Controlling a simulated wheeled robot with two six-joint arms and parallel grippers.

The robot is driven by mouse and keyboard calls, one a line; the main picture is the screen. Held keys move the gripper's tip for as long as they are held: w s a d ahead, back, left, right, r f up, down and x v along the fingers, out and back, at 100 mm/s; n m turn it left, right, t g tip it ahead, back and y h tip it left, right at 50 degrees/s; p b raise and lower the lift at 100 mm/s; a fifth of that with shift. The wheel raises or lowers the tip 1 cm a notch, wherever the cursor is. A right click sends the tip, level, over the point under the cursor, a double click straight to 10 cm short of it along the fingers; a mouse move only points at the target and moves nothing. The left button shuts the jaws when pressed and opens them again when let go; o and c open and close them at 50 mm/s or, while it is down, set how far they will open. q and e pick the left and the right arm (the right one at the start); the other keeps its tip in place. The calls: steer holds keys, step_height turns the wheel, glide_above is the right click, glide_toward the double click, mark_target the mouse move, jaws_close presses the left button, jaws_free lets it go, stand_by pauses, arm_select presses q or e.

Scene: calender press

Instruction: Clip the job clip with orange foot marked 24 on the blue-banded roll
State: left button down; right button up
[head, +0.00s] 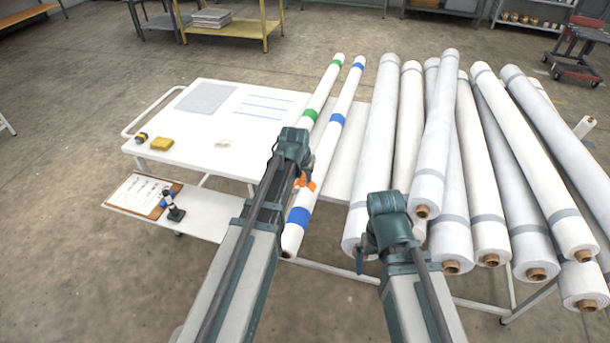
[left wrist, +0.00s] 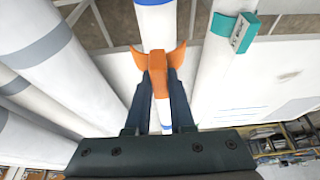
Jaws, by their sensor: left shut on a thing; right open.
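The job clip's orange foot (head: 305,182) shows beside my left gripper (head: 299,172), over the blue-banded roll (head: 325,155). In the left wrist view the orange clip (left wrist: 160,68) sits between the fingers of my left gripper (left wrist: 158,90), shut on it. The blue-banded roll (left wrist: 157,30) passes behind the clip there. I cannot tell whether the clip grips the roll or is just in front of it. No 24 is readable. My right gripper (head: 364,250) is open and empty near the front end of a large white roll.
The green-banded roll (head: 322,92) lies just left; a teal piece with a pale tag (left wrist: 240,32) is on a roll beside the clip. Several grey-banded rolls (head: 437,130) crowd the right. The white table (head: 190,130) holds a yellow block (head: 162,144); a clipboard (head: 137,194) lies below.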

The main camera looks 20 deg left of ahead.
mark_target(306, 195)
arm_select(q)
steer(key=shift+f+b, duration=2.8)
steer(key=shift+f, duration=0.3)
steer(key=shift+f+b, duration=0.55)
steer(key=shift+c, duration=1.1)
jaws_free()
steer(key=shift+r, duration=0.15)
steer(key=shift+r+p, duration=3.45)
steer(key=shift+p, duration=0.1)
steer(key=shift+f, duration=0.2)
